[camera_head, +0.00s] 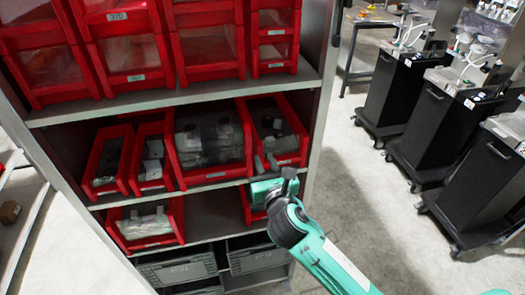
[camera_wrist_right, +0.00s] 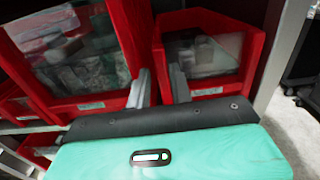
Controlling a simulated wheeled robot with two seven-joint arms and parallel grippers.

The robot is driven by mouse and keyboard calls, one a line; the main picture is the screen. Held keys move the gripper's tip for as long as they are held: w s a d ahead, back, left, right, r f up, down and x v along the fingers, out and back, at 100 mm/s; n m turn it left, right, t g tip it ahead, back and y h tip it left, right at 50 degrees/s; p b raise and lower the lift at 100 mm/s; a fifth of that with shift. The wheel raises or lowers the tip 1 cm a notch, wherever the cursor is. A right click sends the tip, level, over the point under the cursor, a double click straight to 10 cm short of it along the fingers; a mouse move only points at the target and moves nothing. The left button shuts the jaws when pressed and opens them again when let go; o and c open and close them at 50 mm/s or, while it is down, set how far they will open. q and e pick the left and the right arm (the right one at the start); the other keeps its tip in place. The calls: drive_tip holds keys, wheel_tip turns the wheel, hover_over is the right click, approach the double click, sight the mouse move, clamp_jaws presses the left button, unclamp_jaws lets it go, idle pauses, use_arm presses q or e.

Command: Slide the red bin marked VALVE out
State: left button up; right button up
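Several red bins stand on the shelf rack; their labels are too small to read, so I cannot tell which is marked VALVE. My right gripper (camera_head: 265,164) is at the front of the right-hand bin (camera_head: 290,158) on the middle shelf. In the right wrist view its two fingers (camera_wrist_right: 159,86) are apart, near that bin's left front edge (camera_wrist_right: 247,62). Contact cannot be told. The wide bin (camera_head: 205,180) to its left holds clear-wrapped items and also shows in the wrist view (camera_wrist_right: 84,108). My left gripper is not in view.
Narrow red bins (camera_head: 106,184) stand further left on the middle shelf. A red bin (camera_head: 148,243) is on the shelf below, with grey crates (camera_head: 180,272) beneath. The rack's right post (camera_head: 322,110) is close to my right arm. Black carts (camera_head: 455,140) stand right, across open floor.

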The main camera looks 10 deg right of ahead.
sight(261, 151)
drive_tip(key=shift+w, duration=1.75)
clamp_jaws()
